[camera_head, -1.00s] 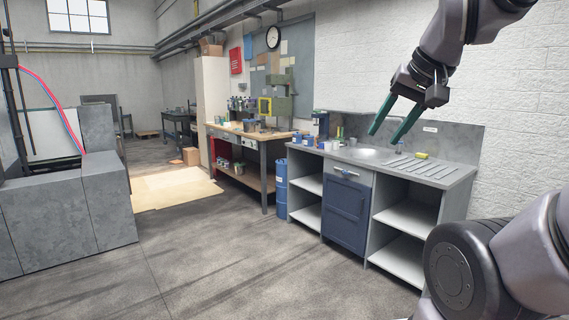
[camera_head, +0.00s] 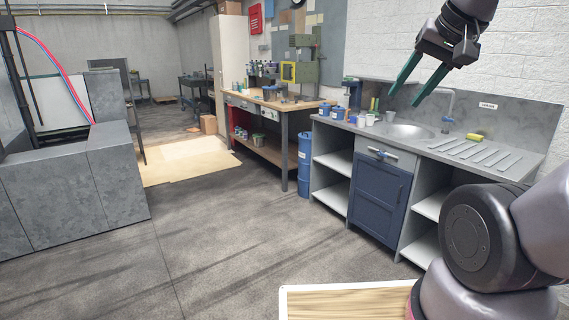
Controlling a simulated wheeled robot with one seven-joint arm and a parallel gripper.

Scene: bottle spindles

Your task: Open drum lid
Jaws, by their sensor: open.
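A blue drum (camera_head: 304,165) stands on the floor in the gap between the workbench and the sink cabinet. Its top is small in the view, and I cannot make out the lid clearly. My gripper (camera_head: 408,94) is raised at the upper right, in front of the wall above the sink. Its two green fingers are apart with nothing between them. In the picture it is well to the right of and above the drum, not touching anything.
The sink cabinet (camera_head: 377,198) with open shelves stands right of the drum, with cups and blue cans on its counter. The wooden workbench (camera_head: 268,104) with a drill press is to its left. Grey blocks (camera_head: 70,186) stand at the far left. The middle floor is clear.

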